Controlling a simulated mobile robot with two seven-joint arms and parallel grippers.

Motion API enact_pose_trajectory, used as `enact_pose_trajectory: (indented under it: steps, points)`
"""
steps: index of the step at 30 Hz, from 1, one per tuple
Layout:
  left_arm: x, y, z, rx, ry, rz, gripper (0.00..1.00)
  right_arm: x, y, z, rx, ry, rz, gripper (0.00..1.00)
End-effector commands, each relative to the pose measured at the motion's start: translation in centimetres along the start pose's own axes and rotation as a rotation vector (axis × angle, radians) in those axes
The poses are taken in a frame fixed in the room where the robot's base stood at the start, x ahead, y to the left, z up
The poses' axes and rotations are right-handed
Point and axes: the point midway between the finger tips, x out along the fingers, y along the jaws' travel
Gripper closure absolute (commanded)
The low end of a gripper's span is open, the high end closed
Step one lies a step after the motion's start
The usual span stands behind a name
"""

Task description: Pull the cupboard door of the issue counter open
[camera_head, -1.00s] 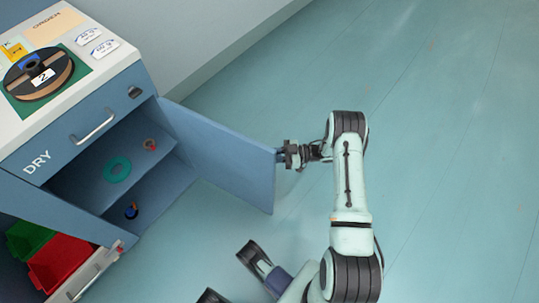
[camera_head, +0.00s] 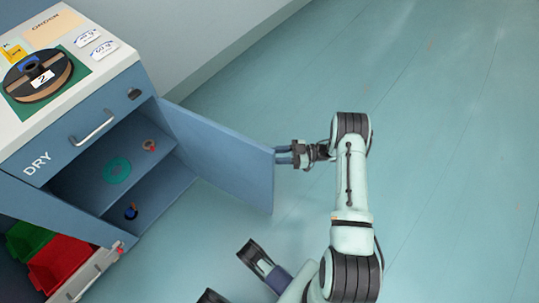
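The issue counter (camera_head: 112,118) is a blue cabinet with a white top at the left. Its cupboard door (camera_head: 222,155) stands wide open, swung out to the right, so the inside shows. My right gripper (camera_head: 284,154) is at the door's free edge, on the outer side. Its two fingers show apart, pointing left at the door; it looks open with nothing between them. Whether the fingertips still touch the door is hard to tell. The door's handle cannot be made out.
On the cupboard shelves are a green ring (camera_head: 117,170), a small reddish-brown ring (camera_head: 149,145) and a small blue item (camera_head: 131,211). A spool (camera_head: 37,77) lies on top. An open drawer holds a red bin (camera_head: 61,262) and a green bin (camera_head: 27,241). The floor right of the door is clear.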

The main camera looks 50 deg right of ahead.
Motion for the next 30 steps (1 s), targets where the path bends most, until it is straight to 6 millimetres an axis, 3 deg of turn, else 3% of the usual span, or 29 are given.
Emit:
enact_pose_trajectory:
  steps: [6, 12, 18, 30]
  points:
    - [-0.7, 0.6, -0.8, 0.007, 0.027, 0.011, 0.57, -5.3, 0.0, 0.0, -0.001, -0.004, 0.002, 0.65]
    - [-0.8, 0.9, -1.1, 0.009, 0.035, 0.015, 0.57, -8.7, 0.0, 0.1, 0.000, -0.003, 0.001, 0.65]
    - [-0.8, 0.9, -1.1, 0.010, 0.037, 0.017, 0.57, -10.1, 0.0, 0.1, 0.000, -0.001, 0.000, 0.65]
    - [-0.8, 0.9, -1.1, 0.010, 0.037, 0.017, 0.57, -10.2, 0.0, 0.0, 0.000, -0.001, 0.000, 0.65]
